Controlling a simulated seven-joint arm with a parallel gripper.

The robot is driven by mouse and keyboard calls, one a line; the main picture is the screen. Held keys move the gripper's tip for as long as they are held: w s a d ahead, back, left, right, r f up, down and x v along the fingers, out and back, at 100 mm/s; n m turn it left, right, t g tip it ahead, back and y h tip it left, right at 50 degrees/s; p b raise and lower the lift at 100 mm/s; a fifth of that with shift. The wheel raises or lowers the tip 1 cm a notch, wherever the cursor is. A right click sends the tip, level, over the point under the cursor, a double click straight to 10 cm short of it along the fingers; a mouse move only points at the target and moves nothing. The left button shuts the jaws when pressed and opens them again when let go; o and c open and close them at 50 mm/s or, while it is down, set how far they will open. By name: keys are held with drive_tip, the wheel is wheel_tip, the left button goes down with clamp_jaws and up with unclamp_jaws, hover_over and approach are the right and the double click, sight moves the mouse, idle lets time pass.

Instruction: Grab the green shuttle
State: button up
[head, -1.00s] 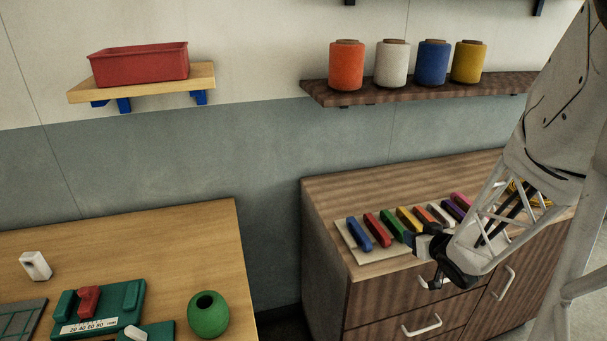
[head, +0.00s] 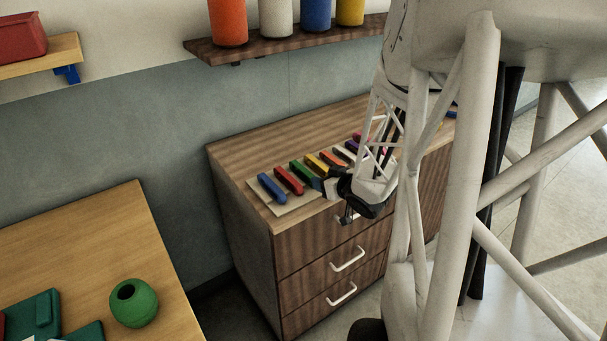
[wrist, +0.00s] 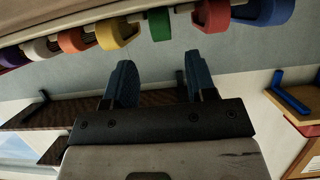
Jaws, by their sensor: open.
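The green shuttle (head: 303,174) lies in a row of coloured shuttles on a pale board on the wooden cabinet, between the red and yellow ones. In the wrist view the green shuttle (wrist: 158,22) is at the top, ahead of the gap between my fingers. My gripper (head: 326,187) is at the cabinet's front edge, close to the row's near ends. In the wrist view my gripper (wrist: 159,72) has its two blue fingers apart with nothing between them. The fingers appear short of the green shuttle; the exact distance cannot be told.
The red shuttle (head: 289,181) and yellow shuttle (head: 317,164) lie close on either side of the green one. The blue shuttle (head: 271,188) is at the row's left end. A shelf (head: 225,49) with thread spools hangs above. A green ball-shaped holder (head: 134,304) stands on the left table.

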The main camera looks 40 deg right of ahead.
sight(310, 175)
drive_tip(key=shift+w+f, duration=0.15)
drive_tip(key=shift+w, duration=0.1)
drive_tip(key=shift+a+x, duration=0.2)
drive_tip(key=shift+x, duration=2.3)
drive_tip(key=shift+c, duration=0.5)
clamp_jaws()
wheel_tip(310, 175, up, 10)
